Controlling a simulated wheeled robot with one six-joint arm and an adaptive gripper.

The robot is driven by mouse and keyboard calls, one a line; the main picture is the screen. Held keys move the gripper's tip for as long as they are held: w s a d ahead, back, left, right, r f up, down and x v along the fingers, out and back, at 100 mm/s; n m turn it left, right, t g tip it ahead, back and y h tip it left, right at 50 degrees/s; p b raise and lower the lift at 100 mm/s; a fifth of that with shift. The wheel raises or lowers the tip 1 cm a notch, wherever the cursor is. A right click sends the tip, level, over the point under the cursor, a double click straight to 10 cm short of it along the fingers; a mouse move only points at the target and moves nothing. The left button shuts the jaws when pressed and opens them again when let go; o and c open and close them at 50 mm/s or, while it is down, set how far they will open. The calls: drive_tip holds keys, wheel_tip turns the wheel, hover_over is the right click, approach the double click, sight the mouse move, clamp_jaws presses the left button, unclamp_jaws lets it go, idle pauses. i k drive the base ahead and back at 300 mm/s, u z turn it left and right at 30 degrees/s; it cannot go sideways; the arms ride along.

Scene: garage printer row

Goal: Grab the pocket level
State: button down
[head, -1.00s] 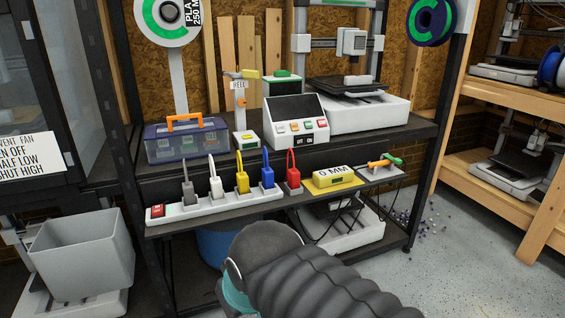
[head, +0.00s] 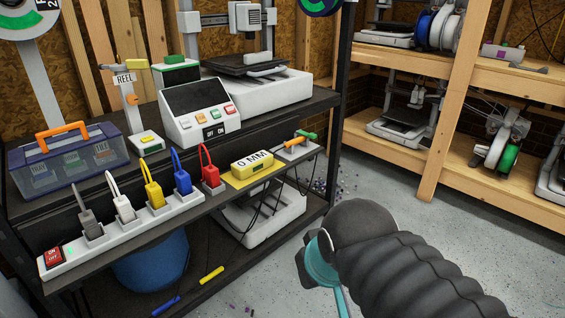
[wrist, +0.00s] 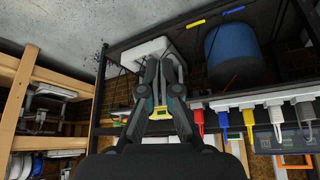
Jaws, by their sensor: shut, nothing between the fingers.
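No object is plainly marked as the pocket level. The yellow block (head: 252,166) labelled "0 MM" lies at the right part of the shelf's front ledge and may be it, but I cannot tell. In the wrist view, a yellow piece (wrist: 131,115), apparently the same block, shows beyond the fingers, partly hidden by them. My gripper (wrist: 160,68) is shut and empty, its fingers together. In the head view, it is mostly hidden behind my arm, in front of and below the ledge, to the right of the block and apart from it.
A power strip (head: 130,238) with several coloured plugs runs along the ledge, left of the block. Below are a blue bin (head: 150,262), a white printer (head: 262,215) and cables. The floor (head: 390,185) at right is open.

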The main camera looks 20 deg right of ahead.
sight(244, 168)
drive_tip(key=k, duration=0.55)
drive_tip(key=z, duration=0.9)
drive_tip(key=i, duration=1.65)
drive_tip(key=u, duration=0.75)
